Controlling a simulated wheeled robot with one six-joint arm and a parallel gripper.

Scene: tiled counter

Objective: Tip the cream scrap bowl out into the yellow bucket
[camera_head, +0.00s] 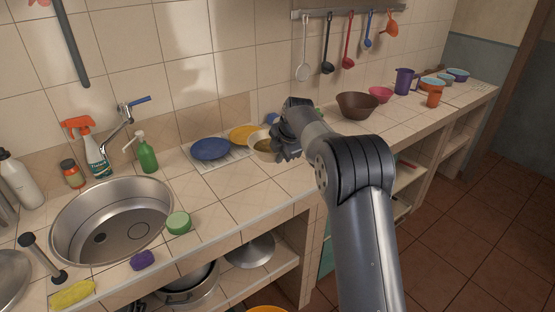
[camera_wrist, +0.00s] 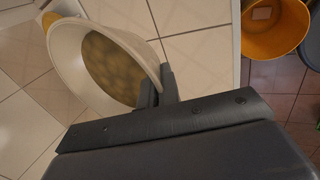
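The cream scrap bowl (camera_head: 255,146) is on or just above the counter, right beside the rack with the plates. In the wrist view the cream bowl (camera_wrist: 68,62) has lumpy brownish-yellow scraps (camera_wrist: 114,68) inside. My gripper (camera_head: 284,150) is at the bowl's right side. In the wrist view my gripper's fingers (camera_wrist: 158,90) close on the bowl's rim, one on either side of it. I cannot tell whether the bowl is clear of the counter. The yellow bucket (camera_wrist: 272,45) stands on the floor in front of the counter; only its rim (camera_head: 267,309) shows in the head view.
A blue plate (camera_head: 210,149) and a yellow plate (camera_head: 243,135) lie on the rack left of the bowl. A brown bowl (camera_head: 357,106) stands to the right. The sink (camera_head: 110,215) is at the left. The counter's front edge lies between bowl and bucket.

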